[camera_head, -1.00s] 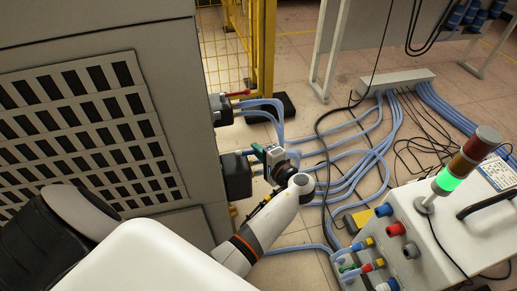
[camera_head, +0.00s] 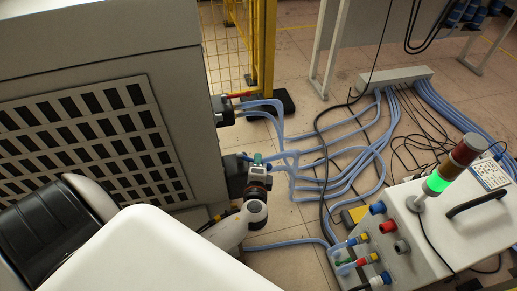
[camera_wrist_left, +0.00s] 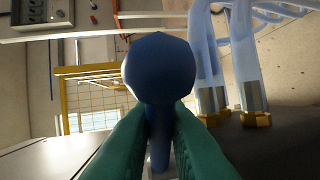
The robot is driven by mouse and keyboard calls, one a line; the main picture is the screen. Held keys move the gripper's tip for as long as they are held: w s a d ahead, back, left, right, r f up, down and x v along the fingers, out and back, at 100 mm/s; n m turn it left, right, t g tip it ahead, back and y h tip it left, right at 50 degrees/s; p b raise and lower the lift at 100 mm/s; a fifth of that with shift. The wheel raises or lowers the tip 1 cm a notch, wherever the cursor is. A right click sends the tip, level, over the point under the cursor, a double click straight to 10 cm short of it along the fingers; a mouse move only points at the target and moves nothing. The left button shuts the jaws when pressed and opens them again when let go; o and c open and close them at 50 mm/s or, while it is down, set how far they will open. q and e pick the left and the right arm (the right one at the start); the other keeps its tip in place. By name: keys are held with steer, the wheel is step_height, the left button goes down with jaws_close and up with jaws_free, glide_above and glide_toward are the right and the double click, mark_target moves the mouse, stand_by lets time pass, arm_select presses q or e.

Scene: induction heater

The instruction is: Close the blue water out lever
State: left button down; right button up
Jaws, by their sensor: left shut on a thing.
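The blue water out lever (camera_wrist_left: 160,70) fills the middle of the left wrist view, its rounded blue end close to the camera. My left gripper (camera_head: 257,158) is shut on it, with a green finger on either side in the wrist view. In the head view the gripper is beside the dark block low on the cabinet's right side, and the lever is mostly hidden there by the gripper. My right gripper is not in view.
The grey cabinet (camera_head: 120,60) stands left of the gripper. Pale blue hoses (camera_head: 310,170) run close to the gripper's right and across the floor. A red lever (camera_head: 240,95) is higher on the cabinet. A white unit with a signal light (camera_head: 437,183) stands at right.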

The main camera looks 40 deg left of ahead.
arm_select(q)
steer(key=shift+s+m+t+h, duration=0.3)
steer(key=shift+m+h, duration=0.1)
steer(key=shift+m, duration=0.1)
steer(key=c, duration=1.4)
jaws_free()
steer(key=shift+c, duration=0.2)
